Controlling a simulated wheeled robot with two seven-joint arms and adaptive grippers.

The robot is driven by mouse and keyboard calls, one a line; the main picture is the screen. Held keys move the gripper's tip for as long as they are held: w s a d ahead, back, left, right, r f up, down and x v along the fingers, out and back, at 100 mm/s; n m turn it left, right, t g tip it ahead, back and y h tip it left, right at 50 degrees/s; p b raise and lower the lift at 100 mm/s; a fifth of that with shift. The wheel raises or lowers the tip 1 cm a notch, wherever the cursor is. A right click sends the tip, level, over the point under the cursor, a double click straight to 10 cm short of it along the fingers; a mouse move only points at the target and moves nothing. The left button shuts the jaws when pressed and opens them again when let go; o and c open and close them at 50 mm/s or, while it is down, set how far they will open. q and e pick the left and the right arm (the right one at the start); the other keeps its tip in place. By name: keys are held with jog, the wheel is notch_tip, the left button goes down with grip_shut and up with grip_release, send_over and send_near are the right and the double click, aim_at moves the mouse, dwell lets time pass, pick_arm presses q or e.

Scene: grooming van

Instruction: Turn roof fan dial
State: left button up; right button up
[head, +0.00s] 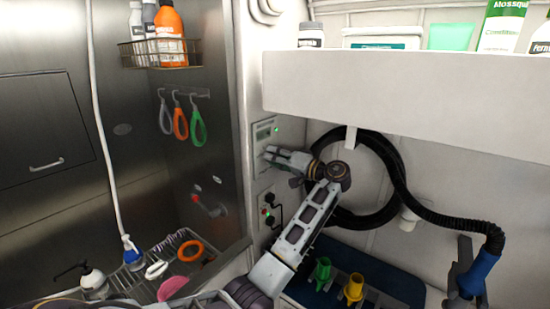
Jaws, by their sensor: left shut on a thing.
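A pale control panel (264,132) with a small display and a green light is on the narrow white wall beside the steel tub enclosure. My left arm reaches up from the bottom middle, and my left gripper (268,156) is at the lower part of this panel. Its fingers are shut on the roof fan dial there. The dial itself is hidden by the fingers, so its setting cannot be read. My right gripper is not in view.
A second panel (267,208) with plugs and a cable is just below. A white shelf (400,95) with bottles overhangs at right. A coiled black hose (398,170) hangs behind my arm. A blue mat (395,284) lies below, with green and yellow nozzles.

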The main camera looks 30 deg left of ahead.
pick_arm(q)
jog(key=shift+r, duration=0.1)
jog(key=o, duration=1)
jog(key=shift+d, duration=0.15)
jog(key=d, duration=0.8)
jog(key=s+d, duration=0.1)
jog(key=d, duration=0.2)
jog(key=shift+d, duration=0.4)
